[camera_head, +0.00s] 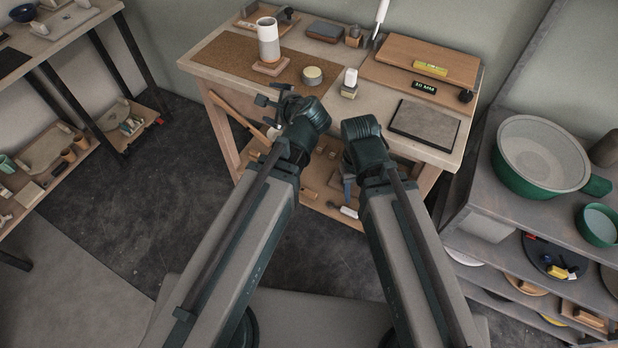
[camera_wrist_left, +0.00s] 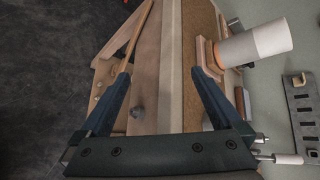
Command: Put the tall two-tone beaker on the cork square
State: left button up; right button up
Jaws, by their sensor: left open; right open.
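The tall two-tone beaker (camera_head: 268,38), pale above and greyer below, stands upright near the back left of the workbench. Its base appears to rest on a small tan square (camera_head: 270,69). Both lie on a brown, speckled, cork-like mat (camera_head: 222,52). The left wrist view shows the beaker (camera_wrist_left: 262,42) and the square (camera_wrist_left: 205,55) at the upper right. My left gripper (camera_head: 270,94) is open and empty at the bench's front edge, short of the beaker; its fingers (camera_wrist_left: 162,82) are spread. My right gripper (camera_head: 348,190) is partly hidden below its wrist, in front of the bench, and holds nothing visible.
A round pale-topped tin (camera_head: 312,75) and a small white-topped bottle (camera_head: 350,79) stand right of the beaker. A wooden board (camera_head: 415,57) and a dark slab (camera_head: 425,121) occupy the bench's right. A shelf with a green basin (camera_head: 541,155) is at the right.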

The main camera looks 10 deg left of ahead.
pick_arm(q)
jog(key=s+d+f+n+g+h, duration=0.3)
jog(key=s+d+f+n+g, duration=0.1)
jog(key=s, duration=0.5)
jog(key=s+d+f+n+g+h, duration=0.3)
jog(key=s+d+f+n+g, duration=0.2)
jog(key=s+d+n, duration=0.3)
jog(key=shift+s+d+f+n+h, duration=0.3)
jog(key=shift+s+f, duration=0.2)
jog(key=shift+f, duration=0.35)
notch_tip(320, 180, up, 14)
jog(key=p, duration=1.4)
jog(key=shift+r, duration=0.15)
